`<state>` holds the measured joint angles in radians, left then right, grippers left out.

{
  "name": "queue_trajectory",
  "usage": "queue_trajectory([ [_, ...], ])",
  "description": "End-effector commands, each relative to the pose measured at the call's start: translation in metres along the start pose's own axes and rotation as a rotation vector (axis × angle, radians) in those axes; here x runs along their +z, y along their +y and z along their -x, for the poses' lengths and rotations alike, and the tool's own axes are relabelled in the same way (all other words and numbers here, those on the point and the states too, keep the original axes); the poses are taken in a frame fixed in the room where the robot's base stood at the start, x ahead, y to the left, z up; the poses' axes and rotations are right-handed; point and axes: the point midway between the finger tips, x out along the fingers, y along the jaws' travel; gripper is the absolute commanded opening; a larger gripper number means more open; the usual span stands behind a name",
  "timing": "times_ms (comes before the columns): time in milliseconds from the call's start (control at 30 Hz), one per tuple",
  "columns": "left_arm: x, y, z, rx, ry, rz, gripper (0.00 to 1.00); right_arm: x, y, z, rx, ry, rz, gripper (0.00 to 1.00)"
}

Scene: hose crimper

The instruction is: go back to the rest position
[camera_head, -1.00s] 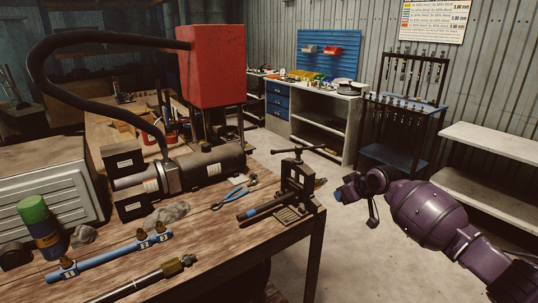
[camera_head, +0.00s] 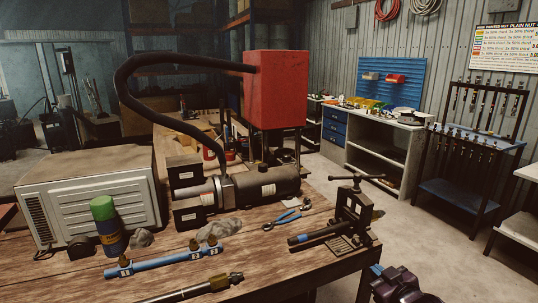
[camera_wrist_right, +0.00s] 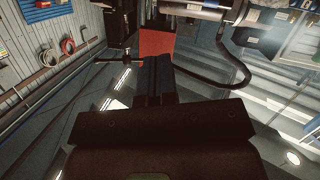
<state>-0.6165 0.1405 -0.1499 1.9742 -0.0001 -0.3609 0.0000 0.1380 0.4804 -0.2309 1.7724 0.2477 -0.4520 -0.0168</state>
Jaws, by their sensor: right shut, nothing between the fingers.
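My right gripper (camera_head: 377,270) is at the lower right of the head view, low beside the bench's right end. It is empty and clear of the bench objects, with part of my purple arm behind it. In the right wrist view its dark fingers (camera_wrist_right: 156,72) are together with nothing between them. My left gripper is in neither view.
The wooden bench (camera_head: 290,262) holds a vise (camera_head: 355,215), blue-handled pliers (camera_head: 282,217), a blue pipe (camera_head: 165,262) and a hose crimper (camera_head: 265,188). A red box (camera_head: 275,90) stands behind. Floor (camera_head: 440,235) to the right is clear.

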Motion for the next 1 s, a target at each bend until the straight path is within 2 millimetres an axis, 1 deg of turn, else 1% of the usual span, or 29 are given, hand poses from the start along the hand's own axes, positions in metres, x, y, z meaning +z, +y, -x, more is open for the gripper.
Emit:
queue_trajectory([
  [33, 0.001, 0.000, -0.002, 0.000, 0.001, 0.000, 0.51, 0.017, -0.013, 0.014, 0.009, -0.002, -0.016, 0.00],
  [200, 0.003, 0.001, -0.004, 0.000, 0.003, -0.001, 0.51, 0.062, -0.044, 0.059, 0.052, -0.016, -0.053, 0.00],
  [367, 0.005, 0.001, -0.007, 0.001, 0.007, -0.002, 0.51, 0.106, -0.069, 0.105, 0.096, -0.069, -0.099, 0.00],
  [600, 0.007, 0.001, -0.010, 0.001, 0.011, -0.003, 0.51, 0.179, -0.105, 0.178, 0.148, -0.220, -0.209, 0.00],
  [700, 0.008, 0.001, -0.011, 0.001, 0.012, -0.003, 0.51, 0.205, -0.118, 0.203, 0.159, -0.282, -0.247, 0.00],
  [833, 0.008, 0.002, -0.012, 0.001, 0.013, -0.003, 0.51, 0.225, -0.128, 0.224, 0.165, -0.332, -0.271, 0.00],
  [900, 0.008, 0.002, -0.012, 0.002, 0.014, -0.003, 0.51, 0.230, -0.130, 0.230, 0.165, -0.345, -0.273, 0.00],
  [1000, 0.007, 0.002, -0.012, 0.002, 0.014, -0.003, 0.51, 0.232, -0.131, 0.233, 0.165, -0.351, -0.274, 0.00],
])
